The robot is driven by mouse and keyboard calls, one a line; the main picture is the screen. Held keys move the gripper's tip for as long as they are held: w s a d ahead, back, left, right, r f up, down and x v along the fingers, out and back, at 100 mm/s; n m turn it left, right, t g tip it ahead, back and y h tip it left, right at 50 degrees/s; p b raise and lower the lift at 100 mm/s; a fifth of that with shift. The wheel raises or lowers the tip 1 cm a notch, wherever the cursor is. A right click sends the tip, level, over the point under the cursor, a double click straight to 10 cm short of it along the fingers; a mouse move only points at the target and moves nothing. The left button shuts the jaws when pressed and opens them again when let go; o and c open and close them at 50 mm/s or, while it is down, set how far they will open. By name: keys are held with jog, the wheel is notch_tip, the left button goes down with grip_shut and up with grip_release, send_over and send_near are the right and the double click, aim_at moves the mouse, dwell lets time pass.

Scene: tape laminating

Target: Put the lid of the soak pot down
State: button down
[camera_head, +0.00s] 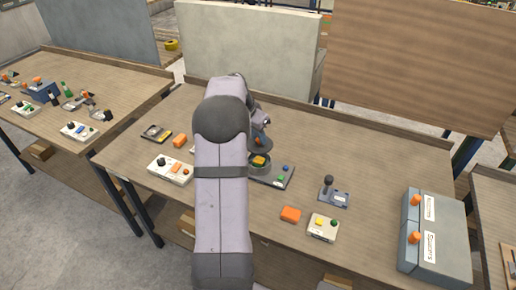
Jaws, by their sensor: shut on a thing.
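The soak pot (269,166) appears to be the small dark round vessel on a dark base with a green and a blue button, just right of my arm. It is open at the top, and an orange-yellow piece (259,160) shows inside it. My gripper (258,138) is just above and behind the pot, partly hidden by my own arm. It is shut on a dark round piece with an orange spot, which looks like the lid (262,147). The lid is very small in the picture; its tilt and exact gap above the pot cannot be told.
On the bench (375,170), a lever on a plate (333,195), an orange block (290,214) and a white button box (323,228) stand to the right. Grey cases (445,245) are farther right. A white panel (170,169) and another orange block (180,140) are left.

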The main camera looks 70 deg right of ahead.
jog(key=shift+r, duration=1.4)
jog(key=shift+w+a+r+b, duration=0.1)
jog(key=shift+w+r+b, duration=0.05)
jog(key=shift+w+b, duration=0.25)
jog(key=r, duration=0.1)
jog(key=w+r, duration=0.1)
jog(key=shift+w+a+r+n, duration=0.3)
jog(key=shift+w+r, duration=0.05)
jog(key=shift+r, duration=0.05)
send_near(256, 144)
jog(key=a, duration=0.1)
jog(key=s+a+f+m+g+y+b, duration=0.1)
jog(key=s+a+f+m+g, duration=0.1)
jog(key=s+a+f+m, duration=0.4)
jog(key=shift+s+a+f+m, duration=0.3)
jog(key=shift+s+a+f, duration=0.6)
jog(key=shift+a, duration=1.15)
jog(key=shift+w+f+p, duration=0.2)
jog(key=shift+f+p, duration=0.8)
jog(key=shift+f, duration=4.15)
jog(key=shift+f+b, duration=0.2)
jog(key=shift+b, duration=0.1)
